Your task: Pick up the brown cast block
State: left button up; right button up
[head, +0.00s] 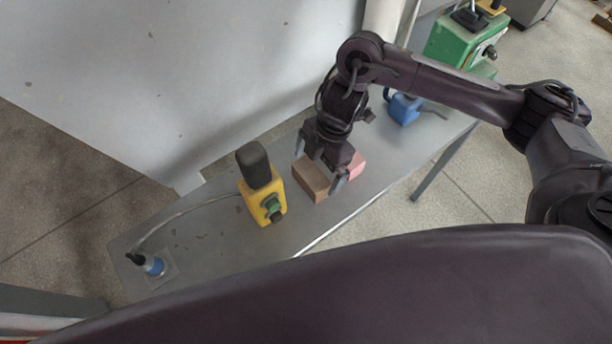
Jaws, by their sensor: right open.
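The brown cast block (311,179) lies on the grey metal bench (207,251), near the middle of its length. My right gripper (321,170) is above the block, pointing down, with its fingers spread apart. One finger is at the block's far left side and the other at its near right side. The fingers hide part of the block's top, and I cannot tell whether they touch it. A pink block (357,166) lies just right of the brown block, partly behind the gripper. My left gripper is not in view.
A yellow device with a black top (262,201) stands left of the block. A blue object (404,109) and a green machine (456,44) are toward the back right. A small blue fitting with a hose (154,266) is at the bench's left end. A pale panel (150,70) rises behind.

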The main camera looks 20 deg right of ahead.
aim_at(312, 174)
jog(key=shift+x, duration=0.9)
jog(key=shift+w+a+f+p, duration=0.15)
jog(key=shift+a+f+p, duration=0.1)
jog(key=shift+f+p, duration=0.4)
jog(key=shift+x, duration=1.1)
jog(key=shift+a, duration=0.1)
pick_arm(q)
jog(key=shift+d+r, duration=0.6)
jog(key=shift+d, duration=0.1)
pick_arm(e)
jog(key=c, duration=1)
